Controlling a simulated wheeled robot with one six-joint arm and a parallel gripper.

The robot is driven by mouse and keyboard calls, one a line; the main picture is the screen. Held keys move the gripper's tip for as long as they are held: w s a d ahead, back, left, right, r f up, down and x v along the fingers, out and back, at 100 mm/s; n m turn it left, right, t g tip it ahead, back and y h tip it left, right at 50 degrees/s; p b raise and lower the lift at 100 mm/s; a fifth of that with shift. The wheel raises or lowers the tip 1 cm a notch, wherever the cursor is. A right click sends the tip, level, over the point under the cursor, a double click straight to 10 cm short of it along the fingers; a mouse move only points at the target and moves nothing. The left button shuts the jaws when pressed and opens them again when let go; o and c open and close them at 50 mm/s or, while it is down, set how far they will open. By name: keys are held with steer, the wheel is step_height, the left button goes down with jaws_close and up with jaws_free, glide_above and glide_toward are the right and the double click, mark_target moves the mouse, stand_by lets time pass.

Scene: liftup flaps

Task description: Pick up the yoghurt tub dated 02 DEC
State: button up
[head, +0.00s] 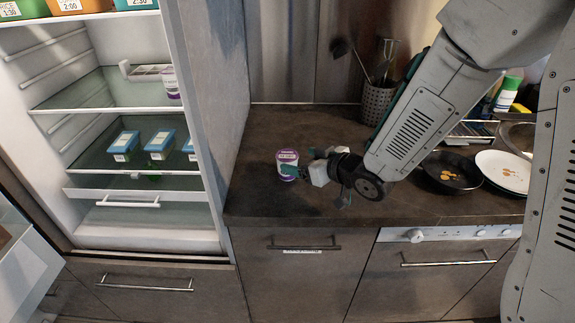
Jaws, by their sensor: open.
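A white yoghurt tub with a purple lid (287,157) stands upright on the dark counter, near its left end. Its date print is too small to read. My gripper (299,167) is open at the tub's right side, with a teal fingertip overlapping the tub's lower part in the picture. I cannot tell whether it touches the tub. A second white and purple tub (172,84) stands on the fridge's upper shelf, by the right wall; its date is also unreadable.
The open fridge (135,108) at left holds several blue-lidded boxes (159,144) on a lower shelf. A utensil holder (377,104) stands at the back of the counter (262,205). A pan (451,170) and plate (504,168) lie at right. The counter's front left is clear.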

mark_target(283, 157)
steer(key=shift+w+a+f, duration=0.1)
steer(key=shift+a+f, duration=0.1)
steer(key=shift+a, duration=0.2)
steer(key=x, duration=0.7)
steer(key=shift+w, duration=0.2)
steer(key=c, duration=1.1)
